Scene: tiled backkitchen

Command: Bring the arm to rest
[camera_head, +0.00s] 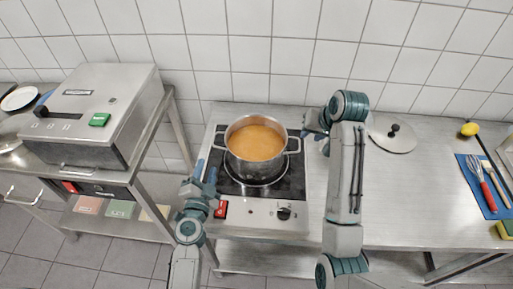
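My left gripper (203,178) is at the left front of the stove, beside the pot. My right gripper (318,130) is over the steel counter just right of the pot, partly hidden by its own arm. Both grippers are too small to tell whether the fingers are apart. I see nothing clearly held in either one. A steel pot (247,173) with orange soup (255,142) stands uncovered on the stove (250,212).
A round lid (397,143) lies on the counter behind my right arm. A steel appliance (88,112) stands at left. The counter's middle right (410,200) is clear.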

